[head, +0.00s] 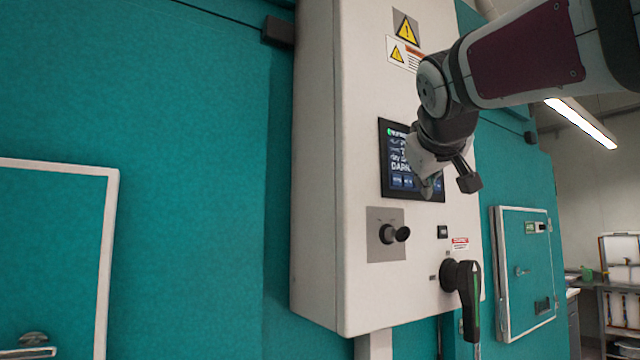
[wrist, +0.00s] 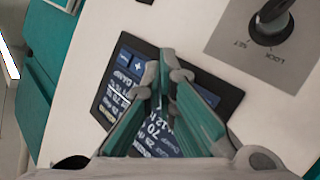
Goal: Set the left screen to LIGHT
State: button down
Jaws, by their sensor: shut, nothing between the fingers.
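The dark touch screen (head: 396,165) is set in the front of a white control cabinet. My gripper (head: 428,187) is in front of the screen's lower right part. Its fingers (wrist: 166,65) are closed together with nothing between them. I cannot tell whether the tips touch the glass.
A key switch (head: 388,234) marked SET and LOCK in the wrist view (wrist: 271,22) sits below the screen. A black rotary handle (head: 465,290) sticks out lower right. A teal door (head: 522,270) with a small display is further right.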

jog(key=s, duration=0.1)
jog(key=s+d+p, duration=0.1)
jog(key=s, duration=0.1)
jog(key=s+d+p, duration=0.1)
jog(key=shift+s+d, duration=0.2)
jog(key=shift+d, duration=0.05)
dwell(1.8)
